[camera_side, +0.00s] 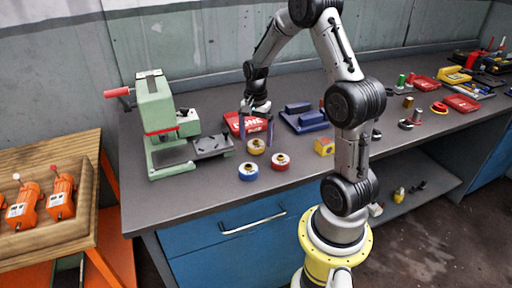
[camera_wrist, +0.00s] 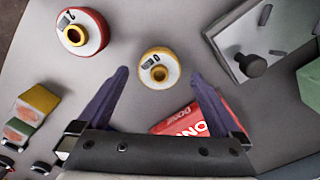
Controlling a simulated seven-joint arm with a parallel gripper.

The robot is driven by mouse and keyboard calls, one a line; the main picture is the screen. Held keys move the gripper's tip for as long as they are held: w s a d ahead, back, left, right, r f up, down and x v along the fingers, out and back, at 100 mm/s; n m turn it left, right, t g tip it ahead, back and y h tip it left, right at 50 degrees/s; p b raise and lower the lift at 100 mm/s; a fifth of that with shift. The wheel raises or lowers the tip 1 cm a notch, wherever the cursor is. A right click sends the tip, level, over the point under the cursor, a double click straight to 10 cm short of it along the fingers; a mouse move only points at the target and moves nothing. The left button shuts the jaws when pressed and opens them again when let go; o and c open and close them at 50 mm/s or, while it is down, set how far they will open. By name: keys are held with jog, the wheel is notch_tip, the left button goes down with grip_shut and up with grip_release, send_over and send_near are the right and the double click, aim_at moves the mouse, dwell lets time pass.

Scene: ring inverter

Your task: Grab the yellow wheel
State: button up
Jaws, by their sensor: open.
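The yellow wheel (camera_side: 256,147) lies flat on the grey workbench, behind a blue wheel (camera_side: 248,171) and a red wheel (camera_side: 280,161). In the wrist view the yellow wheel (camera_wrist: 159,69) shows a white top with a yellow hub, ahead of and between my finger tips. My gripper (camera_side: 256,128) is open and empty, with its purple fingers above the bench, near the yellow wheel. In the wrist view my gripper (camera_wrist: 162,78) has its fingers spread wide. The red wheel (camera_wrist: 82,32) is at upper left there. The blue wheel is out of the wrist view.
A green press (camera_side: 160,115) with a grey plate stands left of the wheels. A red box (camera_side: 240,123) lies close behind my gripper, and blue parts (camera_side: 305,118) sit to its right. A yellow block (camera_side: 324,147) is right of the red wheel. The bench front is clear.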

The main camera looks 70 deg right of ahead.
jog(key=shift+f, duration=1.3)
jog(key=shift+r, duration=0.1)
grip_shut()
